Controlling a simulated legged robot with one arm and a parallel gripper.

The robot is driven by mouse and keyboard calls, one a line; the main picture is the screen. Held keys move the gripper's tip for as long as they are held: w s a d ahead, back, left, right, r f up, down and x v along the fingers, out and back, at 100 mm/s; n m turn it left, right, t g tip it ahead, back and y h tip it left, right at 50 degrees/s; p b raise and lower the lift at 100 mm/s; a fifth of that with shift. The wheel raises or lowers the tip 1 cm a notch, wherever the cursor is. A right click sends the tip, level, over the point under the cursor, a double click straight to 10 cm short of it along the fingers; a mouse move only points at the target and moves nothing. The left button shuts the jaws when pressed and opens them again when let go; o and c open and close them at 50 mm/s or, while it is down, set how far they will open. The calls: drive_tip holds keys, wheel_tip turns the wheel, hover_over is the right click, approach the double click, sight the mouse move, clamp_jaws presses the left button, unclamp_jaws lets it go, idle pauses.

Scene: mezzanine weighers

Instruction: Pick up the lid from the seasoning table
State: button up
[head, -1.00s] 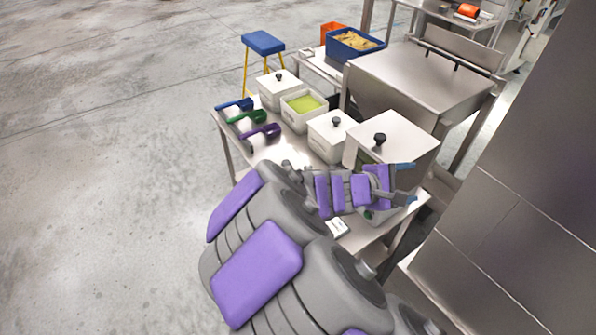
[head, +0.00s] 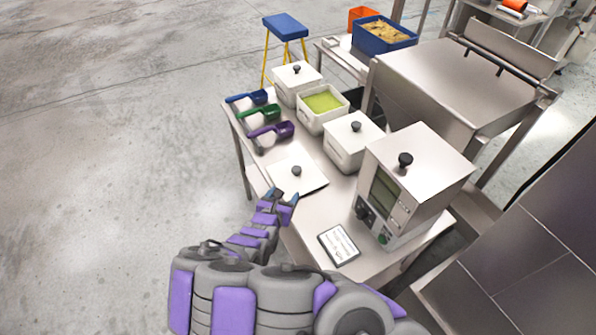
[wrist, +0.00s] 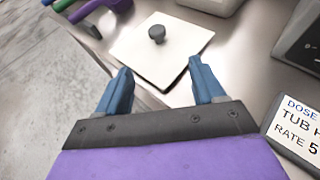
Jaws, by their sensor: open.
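A flat white square lid (head: 312,181) with a dark round knob lies on the steel seasoning table (head: 318,222), near its left edge. In the wrist view the lid (wrist: 184,58) lies just beyond my fingertips, its grey knob (wrist: 157,34) standing up from it. My gripper (head: 283,195) is open and empty at the near edge of the lid. Its two blue fingers (wrist: 158,84) point toward the knob, with a gap between them and the knob. Whether a fingertip touches the lid, I cannot tell.
Blue, green and purple scoops (head: 270,131) lie beyond the lid. An open tub of green seasoning (head: 322,101) stands between two lidded tubs, one nearer (head: 352,141). A boxy weigher (head: 415,185) with a knobbed top stands right. A label card (head: 338,245) lies in front of it.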

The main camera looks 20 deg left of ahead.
drive_tip(key=b, duration=0.2)
approach(295, 170)
drive_tip(key=w+f, duration=0.2)
drive_tip(key=shift+w+d, duration=0.3)
drive_tip(key=shift+d, duration=0.1)
drive_tip(key=shift+w+b, duration=0.3)
drive_tip(key=shift+w, duration=0.3)
drive_tip(key=x, duration=0.1)
drive_tip(key=b+x, duration=0.1)
drive_tip(key=x, duration=0.2)
drive_tip(key=shift+a, duration=0.3)
drive_tip(key=shift+w+f+b, duration=0.1)
drive_tip(key=shift+w+b, duration=0.25)
drive_tip(key=shift+w, duration=0.25)
drive_tip(key=c, duration=1.2)
